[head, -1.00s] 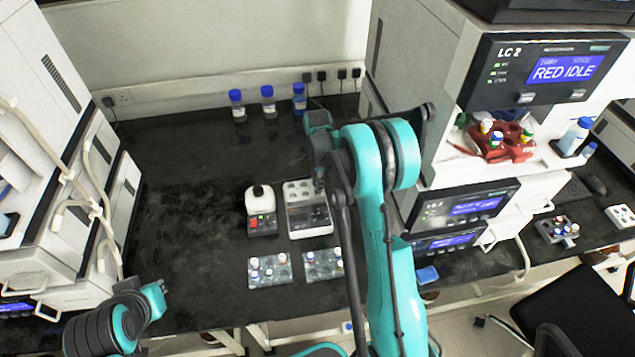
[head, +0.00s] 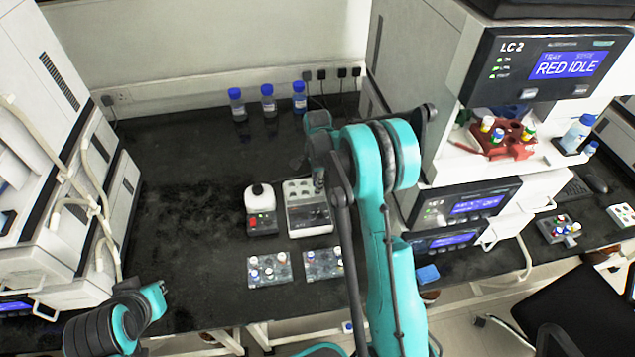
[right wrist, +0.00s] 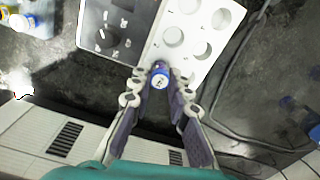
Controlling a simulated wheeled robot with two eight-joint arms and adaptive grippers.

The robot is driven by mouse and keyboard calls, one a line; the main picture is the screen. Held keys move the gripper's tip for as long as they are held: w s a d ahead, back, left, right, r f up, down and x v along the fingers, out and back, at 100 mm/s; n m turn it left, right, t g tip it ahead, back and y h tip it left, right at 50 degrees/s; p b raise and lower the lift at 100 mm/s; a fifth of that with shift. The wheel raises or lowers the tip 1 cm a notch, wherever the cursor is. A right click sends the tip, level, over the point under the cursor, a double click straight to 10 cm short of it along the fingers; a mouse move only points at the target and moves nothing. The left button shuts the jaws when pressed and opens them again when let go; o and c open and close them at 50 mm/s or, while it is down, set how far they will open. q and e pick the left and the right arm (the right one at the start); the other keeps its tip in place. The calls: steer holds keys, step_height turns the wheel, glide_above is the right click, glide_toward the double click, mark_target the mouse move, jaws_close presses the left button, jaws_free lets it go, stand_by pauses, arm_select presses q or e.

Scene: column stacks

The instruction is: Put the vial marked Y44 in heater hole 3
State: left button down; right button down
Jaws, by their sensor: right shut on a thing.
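The heater (head: 309,222) is a white block with a dark control panel and round holes on its top. My right gripper (head: 319,182) is at its right end. In the right wrist view my right gripper (right wrist: 160,88) is shut on a vial (right wrist: 159,80) with a blue-rimmed cap and a white top. The mark on the cap is too small to read. The vial overlaps the end of the heater's hole plate (right wrist: 184,53). I cannot tell whether it is in a hole or above one. Several other holes look empty.
Two clear vial racks (head: 270,272) (head: 322,266) with several vials stand in front of the heater. A small device with a white top (head: 259,200) stands left of it. Blue-capped bottles (head: 268,104) stand at the back. The LC 2 instrument (head: 470,205) is at the right. The bench's left middle is clear.

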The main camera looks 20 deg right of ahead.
steer(key=shift+f, duration=0.2)
stand_by(0.3)
steer(key=shift+f+b, duration=0.5)
steer(key=shift+b, duration=0.15)
steer(key=c, duration=1)
jaws_free()
steer(key=shift+c, duration=0.2)
steer(key=shift+r, duration=0.1)
steer(key=shift+r+p, duration=1.75)
steer(key=shift+r, duration=1.2)
steer(key=shift+f, duration=0.1)
